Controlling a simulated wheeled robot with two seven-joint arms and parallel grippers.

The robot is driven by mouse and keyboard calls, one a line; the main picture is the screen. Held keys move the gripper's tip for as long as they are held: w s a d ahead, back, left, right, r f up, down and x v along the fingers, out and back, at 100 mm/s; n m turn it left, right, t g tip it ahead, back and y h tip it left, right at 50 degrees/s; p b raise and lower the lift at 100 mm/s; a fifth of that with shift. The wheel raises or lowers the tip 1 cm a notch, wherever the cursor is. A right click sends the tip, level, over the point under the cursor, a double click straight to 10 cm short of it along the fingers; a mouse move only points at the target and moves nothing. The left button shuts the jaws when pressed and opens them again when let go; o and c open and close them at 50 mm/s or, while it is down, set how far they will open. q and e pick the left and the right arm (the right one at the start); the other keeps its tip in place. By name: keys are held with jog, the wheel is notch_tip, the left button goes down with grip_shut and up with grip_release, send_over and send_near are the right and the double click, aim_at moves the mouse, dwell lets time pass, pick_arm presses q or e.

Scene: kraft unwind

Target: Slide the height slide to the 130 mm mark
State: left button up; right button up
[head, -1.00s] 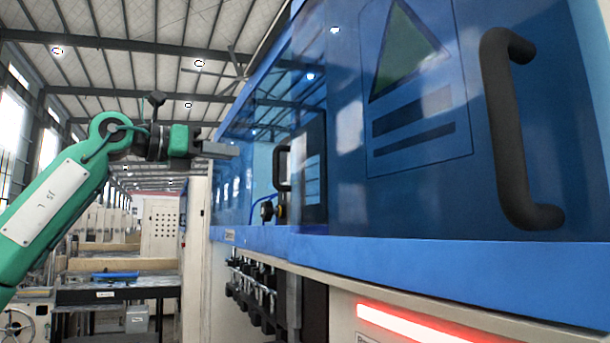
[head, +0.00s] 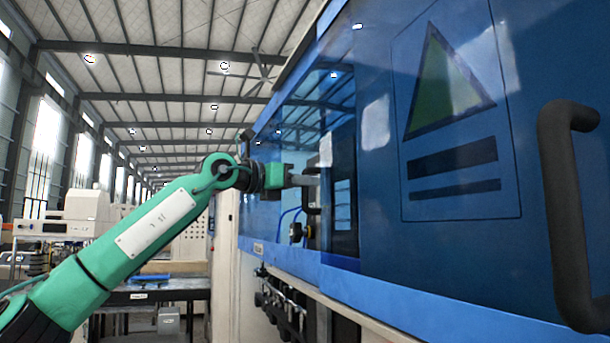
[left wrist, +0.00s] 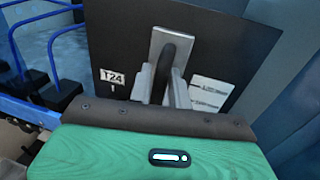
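My left gripper (head: 303,180) is at a black handle (head: 312,197) beside a dark panel with white labels behind the machine's blue glazing. In the left wrist view, grey finger parts (left wrist: 165,88) lie close on both sides of the dark handle bar (left wrist: 177,50), in front of a dark panel (left wrist: 118,40) marked "T24". Whether the fingers press on the bar cannot be told. No height slide and no millimetre scale can be made out. My right gripper is not in view.
The blue-glazed machine front (head: 375,165) fills the right side, with a large black handle (head: 560,200) close by. Below the blue ledge hang several dark fittings (head: 280,305). A workbench (head: 150,296) stands behind at the left. Blue hoses (left wrist: 55,35) run left of the panel.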

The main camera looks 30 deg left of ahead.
pick_arm(q)
jog(key=shift+w, duration=0.2)
jog(key=shift+f, duration=0.1)
jog(key=shift+c, duration=0.2)
jog(key=c, duration=0.3)
jog(key=shift+s, duration=0.1)
grip_shut()
